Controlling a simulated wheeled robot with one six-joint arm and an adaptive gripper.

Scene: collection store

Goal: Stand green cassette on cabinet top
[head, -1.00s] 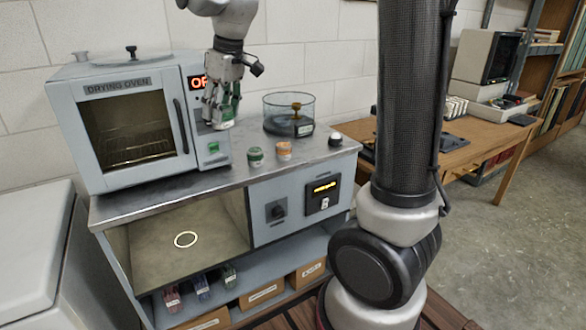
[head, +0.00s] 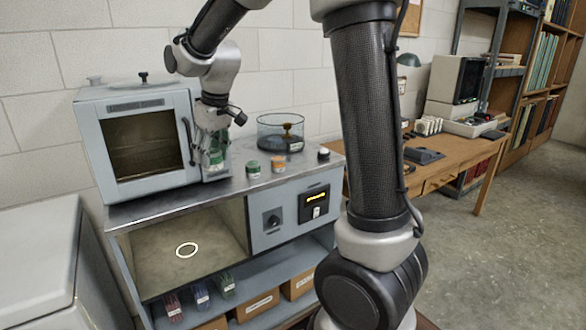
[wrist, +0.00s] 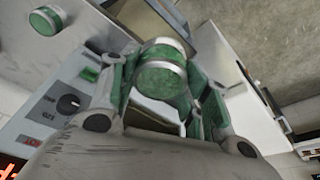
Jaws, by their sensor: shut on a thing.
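My gripper (head: 213,150) is shut on the green cassette (wrist: 162,75), a short green cylinder with silvery bands. The cassette shows low between the fingers in the head view (head: 216,160), with a pale label. It is in front of the oven's right side, just above or at the cabinet top (head: 225,190); I cannot tell whether it touches. A similar green cylinder (head: 253,169) stands on the cabinet top to the right, and also shows at upper left in the wrist view (wrist: 46,20). The fingers partly hide the held cassette.
The drying oven (head: 140,145) stands close at the left of my gripper. To the right on the top are an orange cylinder (head: 278,163), a black-and-white one (head: 323,154) and a glass bowl (head: 280,132). The front strip of the top is clear.

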